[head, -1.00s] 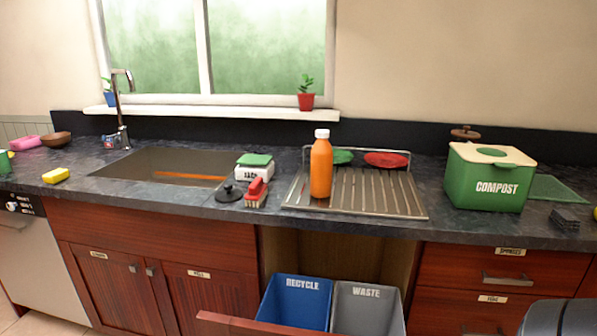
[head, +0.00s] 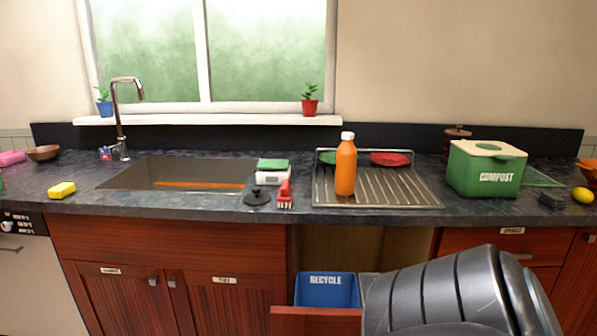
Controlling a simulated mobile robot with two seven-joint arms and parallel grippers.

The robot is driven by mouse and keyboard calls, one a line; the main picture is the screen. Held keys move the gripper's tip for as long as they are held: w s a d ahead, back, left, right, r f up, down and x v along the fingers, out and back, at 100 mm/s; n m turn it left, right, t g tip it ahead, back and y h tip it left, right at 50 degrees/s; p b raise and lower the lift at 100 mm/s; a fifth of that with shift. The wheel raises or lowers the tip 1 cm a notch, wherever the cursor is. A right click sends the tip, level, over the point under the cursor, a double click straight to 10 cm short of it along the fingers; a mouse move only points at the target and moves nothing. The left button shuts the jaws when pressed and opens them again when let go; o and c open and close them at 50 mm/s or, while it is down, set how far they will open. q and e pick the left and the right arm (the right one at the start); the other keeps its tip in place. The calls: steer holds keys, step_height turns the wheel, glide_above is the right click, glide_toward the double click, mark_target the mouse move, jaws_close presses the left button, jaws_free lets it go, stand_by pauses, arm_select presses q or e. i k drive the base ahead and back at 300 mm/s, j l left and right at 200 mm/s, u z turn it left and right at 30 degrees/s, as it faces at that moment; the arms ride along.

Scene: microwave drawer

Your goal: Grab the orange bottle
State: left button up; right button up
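The orange bottle (head: 346,168) has a white cap and stands upright on the left part of the metal drying rack (head: 408,192), on the dark counter. In the head view a dark grey part of my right arm shows at the bottom right, below the counter edge and in front of the bins. Neither gripper is in view.
A green compost bin (head: 482,175) stands right of the rack. A red brush (head: 285,193), a black lid (head: 257,198) and a small box with a green sponge (head: 272,170) lie between the sink (head: 175,175) and rack. Below, a pulled-out drawer holds a blue recycle bin (head: 327,291).

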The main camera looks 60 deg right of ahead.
mark_target(346, 154)
steer(key=i+j, duration=0.2)
steer(key=i, duration=0.15)
steer(key=i+j+u, duration=0.1)
steer(key=i, duration=0.25)
steer(key=i+j, duration=0.25)
steer(key=i+z, duration=0.25)
steer(key=z, duration=0.2)
steer(key=i+z, duration=0.25)
steer(key=z, duration=0.15)
steer(key=i+j+z, duration=0.2)
steer(key=z, duration=0.25)
steer(key=i+z, duration=0.1)
steer(key=z, duration=0.35)
steer(key=i+z, duration=0.15)
steer(key=z, duration=0.3)
steer(key=i+j+z, duration=0.1)
steer(key=z, duration=0.35)
steer(key=i+j+z, duration=0.1)
steer(key=z, duration=0.35)
steer(key=j+z, duration=0.2)
steer(key=z, duration=0.25)
steer(key=i+j+z, duration=0.1)
steer(key=z, duration=0.4)
